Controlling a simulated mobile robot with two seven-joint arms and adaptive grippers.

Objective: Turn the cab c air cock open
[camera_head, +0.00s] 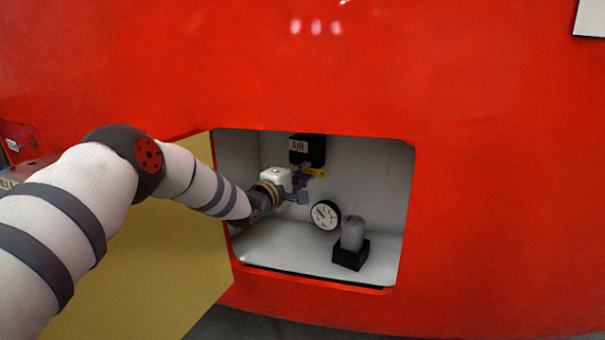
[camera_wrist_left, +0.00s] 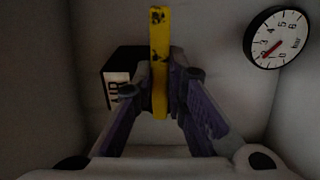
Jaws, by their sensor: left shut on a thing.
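The air cock is a black block (camera_head: 312,148) with an "AIR" label, high on the back wall of a recess in the red panel. Its yellow handle (camera_head: 317,172) shows just below the block and looks roughly level in the head view. My left gripper (camera_head: 304,181) reaches into the recess and is shut on the handle. In the left wrist view, the yellow handle (camera_wrist_left: 160,45) stands between the two fingers of the left gripper (camera_wrist_left: 168,88), and the black block (camera_wrist_left: 120,65) is partly hidden behind them. My right gripper is not in view.
A round pressure gauge (camera_head: 325,215) sits below right of the handle. A grey cylinder (camera_head: 352,234) on a black base stands on the recess floor. The recess rim surrounds my arm closely at left, where a yellow door (camera_head: 150,275) hangs open.

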